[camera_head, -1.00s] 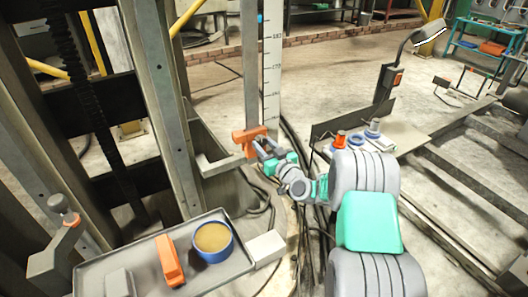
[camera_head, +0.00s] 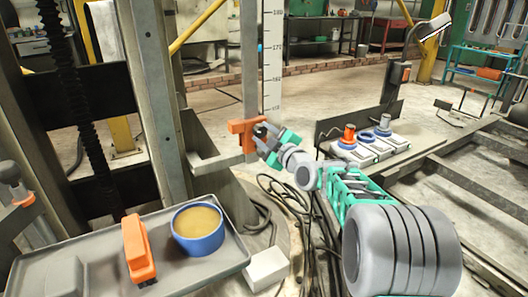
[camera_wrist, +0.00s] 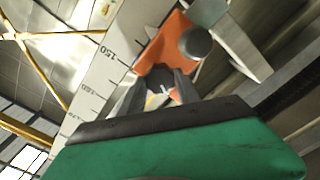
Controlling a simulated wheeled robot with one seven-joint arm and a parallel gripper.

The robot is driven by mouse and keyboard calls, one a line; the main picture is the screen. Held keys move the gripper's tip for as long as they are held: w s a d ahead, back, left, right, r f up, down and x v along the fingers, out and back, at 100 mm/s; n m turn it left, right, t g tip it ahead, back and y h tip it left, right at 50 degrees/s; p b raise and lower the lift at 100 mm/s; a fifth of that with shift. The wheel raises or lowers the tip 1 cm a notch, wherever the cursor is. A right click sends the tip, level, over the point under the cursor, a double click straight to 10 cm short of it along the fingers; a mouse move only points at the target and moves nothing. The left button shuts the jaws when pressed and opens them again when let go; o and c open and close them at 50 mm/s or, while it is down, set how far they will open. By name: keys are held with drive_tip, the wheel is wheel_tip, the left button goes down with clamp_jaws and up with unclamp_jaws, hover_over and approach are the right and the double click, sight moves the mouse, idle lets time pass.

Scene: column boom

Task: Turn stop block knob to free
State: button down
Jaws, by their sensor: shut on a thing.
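The orange stop block (camera_head: 240,128) sits on the upright post beside the white scale. In the wrist view the stop block (camera_wrist: 168,48) fills the top middle, with a round grey end (camera_wrist: 195,42) sticking out of it. My gripper (camera_head: 262,137) is at the block's right side. In the wrist view its two grey fingers (camera_wrist: 157,90) are closed around a dark knob (camera_wrist: 155,76) in front of the block. A small white and yellow mark shows near the knob. The fingers hide much of the knob, and I cannot read its setting.
A grey bracket (camera_head: 205,163) juts out left of the block. A grey tray (camera_head: 75,255) below holds an orange item (camera_head: 138,248) and a blue bowl (camera_head: 198,232). Cables (camera_head: 285,195) lie on the floor. A panel with knobs (camera_head: 372,150) stands to the right.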

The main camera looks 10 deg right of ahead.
drive_tip(key=shift+n+b, duration=1.2)
drive_tip(key=shift+n, duration=0.7)
drive_tip(key=c, duration=0.9)
unclamp_jaws()
drive_tip(key=shift+o, duration=0.2)
